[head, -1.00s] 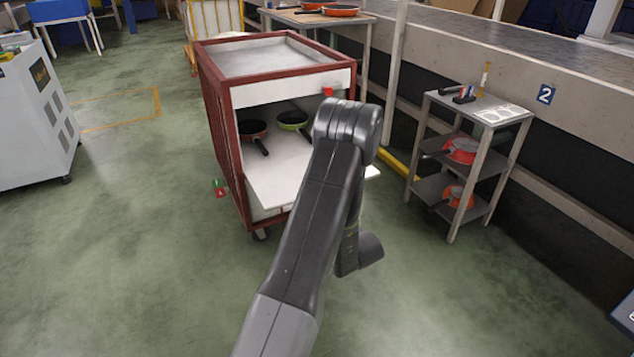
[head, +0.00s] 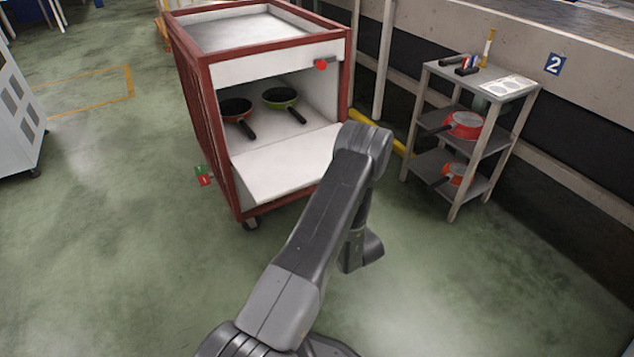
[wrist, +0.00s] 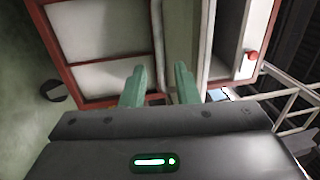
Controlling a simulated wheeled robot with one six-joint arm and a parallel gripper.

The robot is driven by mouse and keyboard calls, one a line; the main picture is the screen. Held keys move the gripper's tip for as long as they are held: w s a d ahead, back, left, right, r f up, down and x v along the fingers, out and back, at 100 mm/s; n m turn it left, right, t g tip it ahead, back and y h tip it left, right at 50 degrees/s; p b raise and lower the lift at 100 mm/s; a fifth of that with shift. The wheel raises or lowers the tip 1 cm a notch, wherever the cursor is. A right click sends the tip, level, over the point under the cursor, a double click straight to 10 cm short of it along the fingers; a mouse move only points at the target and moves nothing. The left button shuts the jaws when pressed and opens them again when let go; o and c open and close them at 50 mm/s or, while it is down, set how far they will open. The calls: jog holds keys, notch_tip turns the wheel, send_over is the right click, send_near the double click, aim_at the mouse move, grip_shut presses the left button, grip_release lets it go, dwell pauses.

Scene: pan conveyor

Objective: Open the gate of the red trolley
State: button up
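The red trolley (head: 212,106) has a red frame and white panels and stands at the upper middle of the head view. Its white gate (head: 280,165) is folded down and outward at the front, so the compartment is open. The arm covers the gate's right end. A red knob (head: 321,65) sits on the upper front panel; a red knob also shows in the wrist view (wrist: 252,55). My gripper (wrist: 160,85) has its green fingers apart in the wrist view, with nothing seen held between them. In the head view my gripper is hidden behind my arm.
A grey shelf rack (head: 455,205) with red and orange pans stands at right, beside the conveyor wall. A yellow bar runs behind the arm. The green floor at left front is clear.

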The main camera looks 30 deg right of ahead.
aim_at(305, 163)
jog(key=w, duration=0.2)
jog(key=w+b, duration=0.1)
jog(key=w, duration=0.2)
jog(key=w+r+b, duration=0.1)
jog(key=w, duration=0.2)
jog(key=shift+a+r, duration=0.1)
jog(key=shift+a, duration=0.2)
jog(key=shift+c, duration=0.5)
grip_shut()
